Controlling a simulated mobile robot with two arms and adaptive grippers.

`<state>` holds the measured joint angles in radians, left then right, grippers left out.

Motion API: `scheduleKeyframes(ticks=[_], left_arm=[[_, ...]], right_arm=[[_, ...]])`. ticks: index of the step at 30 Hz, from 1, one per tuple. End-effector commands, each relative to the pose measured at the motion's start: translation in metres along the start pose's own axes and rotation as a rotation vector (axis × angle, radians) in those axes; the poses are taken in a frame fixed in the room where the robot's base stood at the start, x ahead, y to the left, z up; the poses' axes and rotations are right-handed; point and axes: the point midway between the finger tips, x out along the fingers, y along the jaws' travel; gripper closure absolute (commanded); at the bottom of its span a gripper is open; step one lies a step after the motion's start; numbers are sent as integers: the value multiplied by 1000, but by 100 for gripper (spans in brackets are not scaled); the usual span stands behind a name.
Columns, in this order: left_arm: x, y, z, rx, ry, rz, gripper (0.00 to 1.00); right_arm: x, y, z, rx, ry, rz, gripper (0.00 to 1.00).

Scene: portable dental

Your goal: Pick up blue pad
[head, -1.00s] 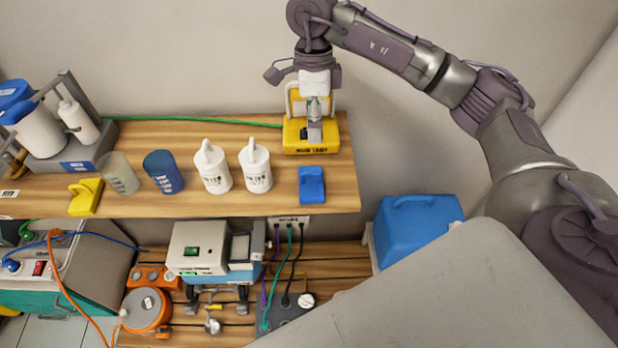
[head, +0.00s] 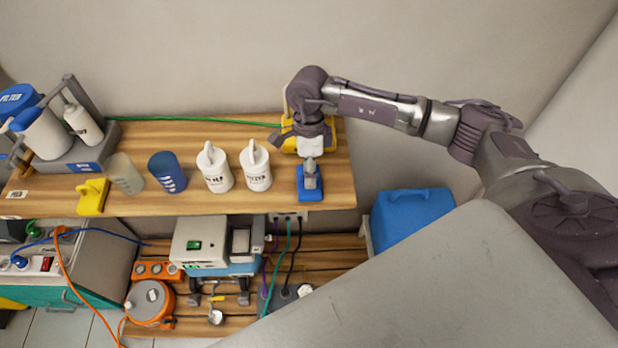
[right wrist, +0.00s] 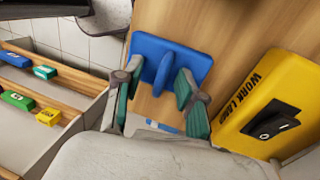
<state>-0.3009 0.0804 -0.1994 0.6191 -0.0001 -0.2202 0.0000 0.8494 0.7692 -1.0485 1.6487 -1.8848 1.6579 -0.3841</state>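The blue pad (head: 301,188) lies on the wooden shelf near its right front end. It has a raised blue handle, which shows upright in the right wrist view (right wrist: 163,76). My right gripper (head: 310,181) is above the pad and covers part of it in the head view. In the right wrist view my right gripper (right wrist: 158,80) has its two teal-padded fingers apart, one on each side of the handle, with gaps visible. It is open and holds nothing. My left gripper is not in view.
A yellow work lamp (right wrist: 272,108) stands close beside the right finger. Two white bottles (head: 256,168), a dark blue cup (head: 166,172), a grey cup (head: 125,175) and a yellow pad (head: 92,197) stand to the left. A blue case (head: 410,222) is below right.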

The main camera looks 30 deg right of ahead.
Motion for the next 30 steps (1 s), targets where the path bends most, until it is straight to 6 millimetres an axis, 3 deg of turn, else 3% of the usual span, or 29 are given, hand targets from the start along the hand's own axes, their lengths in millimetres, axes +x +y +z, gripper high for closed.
scheduleKeyframes(ticks=[4,11,24,30], left_arm=[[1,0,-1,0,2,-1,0],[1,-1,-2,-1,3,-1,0],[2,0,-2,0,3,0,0],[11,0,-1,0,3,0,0]], right_arm=[[0,0,0,0,0,0,62],[0,0,0,0,0,1,100],[-2,0,0,1,0,0,100],[-18,2,0,0,-1,-3,100]])
